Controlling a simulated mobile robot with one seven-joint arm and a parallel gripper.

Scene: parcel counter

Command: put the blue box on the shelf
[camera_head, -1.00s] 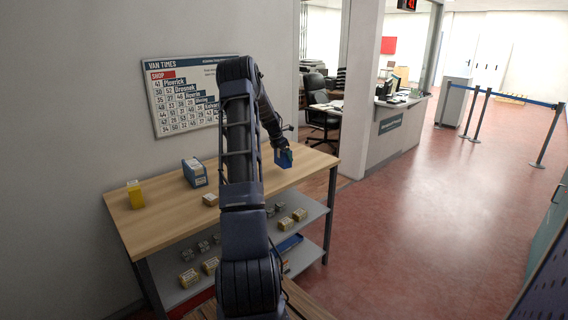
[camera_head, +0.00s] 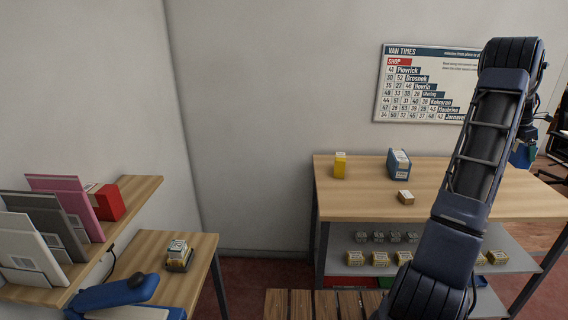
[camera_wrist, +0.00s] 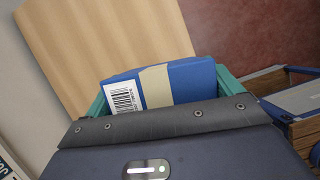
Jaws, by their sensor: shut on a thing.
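My gripper (camera_head: 525,146) is at the right edge of the head view, beside the right part of the workbench. It is shut on the blue box (camera_wrist: 190,80). In the wrist view the box has a white barcode label and a beige band, and sits between the green fingers. In the head view the blue box (camera_head: 520,157) shows only partly below the gripper. A wooden shelf (camera_head: 139,192) is on the left wall, away from my gripper. It holds pink, grey and white upright mailers and a red box (camera_head: 108,203).
The workbench (camera_head: 365,200) carries a yellow box (camera_head: 340,165), a blue-and-white box (camera_head: 399,164) and a small brown box (camera_head: 405,197). Small cartons sit on its grey lower level. A side table (camera_head: 205,255) with a small stack (camera_head: 179,255) stands below the shelf.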

